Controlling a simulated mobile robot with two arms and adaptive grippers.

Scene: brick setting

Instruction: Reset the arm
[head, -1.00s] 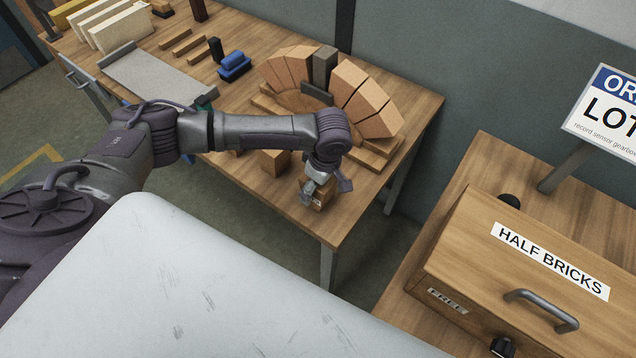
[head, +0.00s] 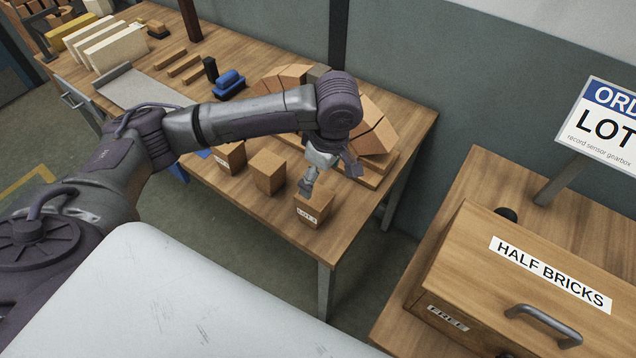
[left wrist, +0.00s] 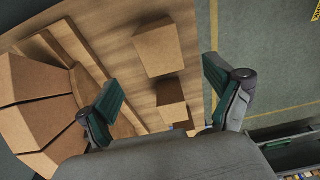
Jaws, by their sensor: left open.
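My left arm reaches in from the left in the head view. My left gripper (head: 328,176) is open and empty, pointing down above the right front corner of the workbench. A tan brick with a LOT label (head: 311,213) stands on the bench just below it, partly overlapped by a finger in the picture. In the left wrist view, both green-padded fingers of the gripper (left wrist: 163,84) are spread apart, with nothing between the pads. Beyond them are a larger tan brick (left wrist: 158,48) and another brick (left wrist: 171,99). My right gripper is not in view.
More bricks (head: 267,172) stand left of the labelled one. A brick arch (head: 374,130) lies behind the arm on the workbench (head: 395,105). A blue-handled tool (head: 229,84) lies further left. A HALF BRICKS box (head: 470,255) and an ORDER-type sign (head: 603,118) stand at right.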

